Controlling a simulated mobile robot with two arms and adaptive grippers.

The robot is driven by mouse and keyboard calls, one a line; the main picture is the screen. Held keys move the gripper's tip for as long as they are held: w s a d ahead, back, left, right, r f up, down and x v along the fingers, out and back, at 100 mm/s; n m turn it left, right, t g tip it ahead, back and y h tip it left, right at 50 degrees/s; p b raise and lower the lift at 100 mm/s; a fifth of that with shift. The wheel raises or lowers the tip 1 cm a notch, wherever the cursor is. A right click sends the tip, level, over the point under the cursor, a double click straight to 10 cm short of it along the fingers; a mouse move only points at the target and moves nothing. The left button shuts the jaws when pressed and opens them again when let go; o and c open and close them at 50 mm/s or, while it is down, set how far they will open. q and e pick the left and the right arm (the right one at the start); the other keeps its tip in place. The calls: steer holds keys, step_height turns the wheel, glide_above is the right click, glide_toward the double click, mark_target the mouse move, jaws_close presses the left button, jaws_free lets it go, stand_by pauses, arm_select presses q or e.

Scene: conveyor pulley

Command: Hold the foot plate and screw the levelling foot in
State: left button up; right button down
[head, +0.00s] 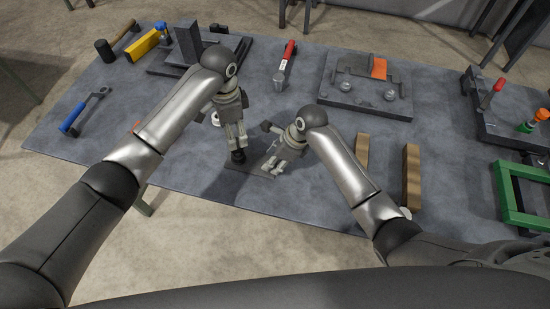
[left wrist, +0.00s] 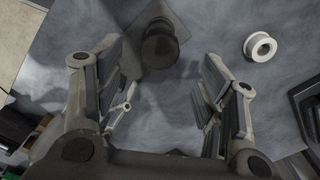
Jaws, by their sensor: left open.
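The foot plate (head: 256,170) is a flat dark plate near the table's front edge; it also shows in the left wrist view (left wrist: 132,58). The levelling foot (left wrist: 160,46) is a dark round piece over the plate, and it shows in the head view (head: 238,156) just below my left fingers. Its thread is hidden. My left gripper (head: 238,143) points down and is open, with the foot ahead of its fingers in the left wrist view (left wrist: 162,105). My right gripper (head: 272,165) is tilted low at the plate's right side; whether its fingers grip the plate is not clear.
A white ring (left wrist: 260,47) lies beside the plate. Wooden blocks (head: 411,178) and a green frame (head: 522,195) lie to the right. A red-handled tool (head: 287,62) and a fixture plate (head: 366,95) lie behind. A blue-handled tool (head: 74,118) lies at left.

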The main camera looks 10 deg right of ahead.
mark_target(237, 151)
arm_select(q)
steer(key=shift+f, duration=3.3)
steer(key=shift+c, duration=0.3)
